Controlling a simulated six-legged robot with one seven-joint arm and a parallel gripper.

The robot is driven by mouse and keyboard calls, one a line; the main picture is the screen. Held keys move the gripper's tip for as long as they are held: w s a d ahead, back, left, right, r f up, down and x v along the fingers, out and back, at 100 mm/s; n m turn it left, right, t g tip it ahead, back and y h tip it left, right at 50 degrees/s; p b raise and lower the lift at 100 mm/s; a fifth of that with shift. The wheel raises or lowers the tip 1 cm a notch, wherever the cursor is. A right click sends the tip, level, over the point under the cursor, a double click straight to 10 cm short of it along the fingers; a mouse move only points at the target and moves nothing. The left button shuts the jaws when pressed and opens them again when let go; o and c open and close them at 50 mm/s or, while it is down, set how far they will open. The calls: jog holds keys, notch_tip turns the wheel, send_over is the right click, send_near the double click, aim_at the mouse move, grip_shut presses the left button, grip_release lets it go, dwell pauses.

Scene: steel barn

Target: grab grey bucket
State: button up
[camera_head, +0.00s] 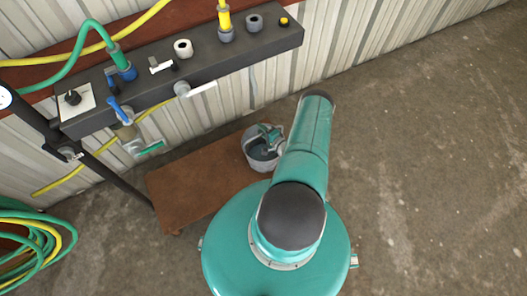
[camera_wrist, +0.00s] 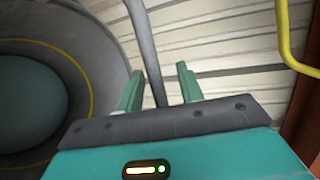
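The grey bucket (camera_head: 249,153) stands at the right end of a low brown platform, partly hidden by my arm. My teal gripper (camera_head: 268,136) is over the bucket's opening in the head view. In the wrist view, the bucket's round grey interior (camera_wrist: 85,62) fills the left side, with a yellow line around it and a dark round area at the bottom. A thin grey bar, seemingly the bucket's handle (camera_wrist: 146,45), runs down between the two green fingers of my gripper (camera_wrist: 157,78). The fingers are apart, with gaps visible beside the bar.
The brown platform (camera_head: 190,185) has bare space left of the bucket. A dark bench (camera_head: 215,50) with taps and hoses stands above, along the corrugated wall. Green and yellow hoses (camera_head: 30,240) are coiled at lower left. The concrete floor (camera_head: 430,150) is clear on the right.

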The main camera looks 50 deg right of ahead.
grip_shut()
jog(key=shift+d, duration=0.1)
dwell(1.3)
